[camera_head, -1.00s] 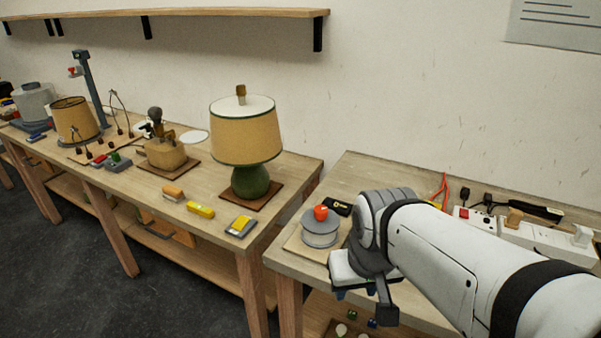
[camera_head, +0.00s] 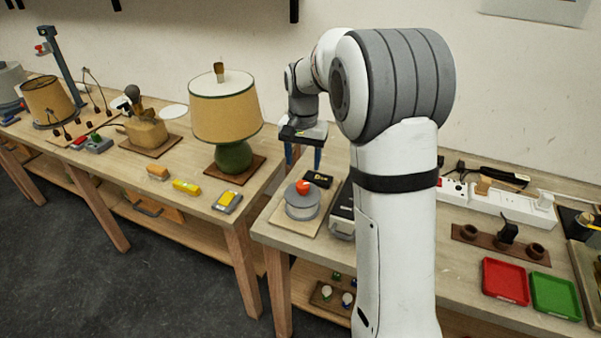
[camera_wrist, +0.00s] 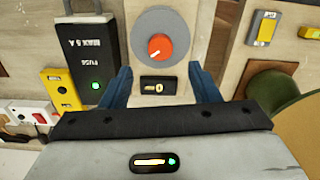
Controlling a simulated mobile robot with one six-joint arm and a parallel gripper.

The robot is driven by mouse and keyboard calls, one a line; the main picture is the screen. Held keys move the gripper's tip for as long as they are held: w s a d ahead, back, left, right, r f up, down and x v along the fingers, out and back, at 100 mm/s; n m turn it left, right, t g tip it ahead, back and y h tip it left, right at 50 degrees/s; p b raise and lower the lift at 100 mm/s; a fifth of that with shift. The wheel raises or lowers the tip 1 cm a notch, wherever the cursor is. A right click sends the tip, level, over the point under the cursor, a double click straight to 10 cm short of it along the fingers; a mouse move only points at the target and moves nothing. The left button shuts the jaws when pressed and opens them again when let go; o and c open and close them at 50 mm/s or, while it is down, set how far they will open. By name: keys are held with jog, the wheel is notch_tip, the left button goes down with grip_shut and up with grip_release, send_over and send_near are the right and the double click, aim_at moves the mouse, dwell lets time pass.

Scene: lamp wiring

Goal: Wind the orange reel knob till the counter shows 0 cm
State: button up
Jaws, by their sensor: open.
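The orange reel knob (camera_head: 303,187) sits on top of the grey reel (camera_head: 302,208), which stands on a pale board on the right bench. The knob (camera_wrist: 160,47) also shows in the wrist view, with a small pointer mark on it. The black counter (camera_head: 318,179) lies just behind the reel. In the wrist view the counter (camera_wrist: 158,86) has yellow figures; the last looks like 0, the others are too small to read. My gripper (camera_head: 303,163) is open, pointing down above the counter and reel. Its blue fingers (camera_wrist: 160,70) are empty and spread to either side, apart from the knob.
A black fuse box (camera_wrist: 85,55) with a green light stands close beside the reel. A green lamp (camera_head: 233,156) with a tan shade stands on the left bench, across a gap. A white power strip (camera_head: 497,203) and red and green trays (camera_head: 505,277) are to the right.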

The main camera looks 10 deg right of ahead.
aim_at(302, 184)
jog(key=shift+w+f, duration=0.2)
jog(key=shift+f, duration=0.1)
notch_tip(302, 184, down, 7)
jog(key=shift+f+p, duration=0.2)
jog(key=shift+p, duration=0.3)
jog(key=c, duration=0.9)
jog(key=shift+a, duration=0.1)
jog(key=shift+c, duration=0.5)
jog(key=shift+n, duration=0.3)
